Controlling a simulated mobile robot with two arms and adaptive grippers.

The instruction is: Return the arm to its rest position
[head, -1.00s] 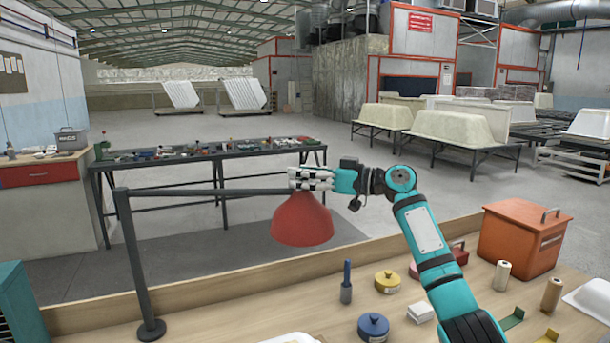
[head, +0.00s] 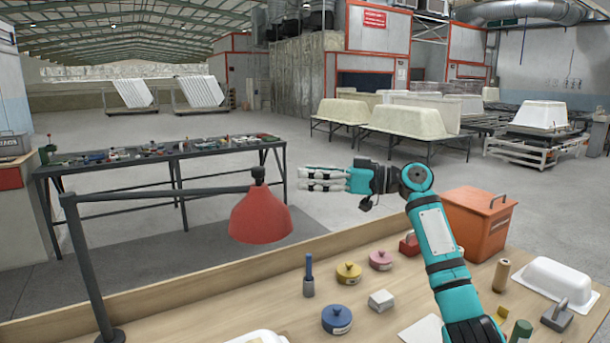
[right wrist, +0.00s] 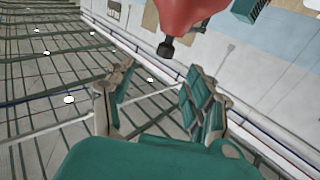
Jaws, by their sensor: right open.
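My right arm, teal and black, rises from the lower right in the head view. Its gripper (head: 302,179) points left, raised above the workbench, and holds nothing. In the right wrist view the two fingers of this gripper (right wrist: 158,95) stand apart with nothing between them. My left arm and gripper are not in view.
A red lamp shade (head: 260,216) hangs from a dark arm left of my gripper; its red shade also shows in the right wrist view (right wrist: 185,14). Below are a wooden workbench (head: 205,310), several small pots, an orange box (head: 475,222) and a white tray (head: 558,280).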

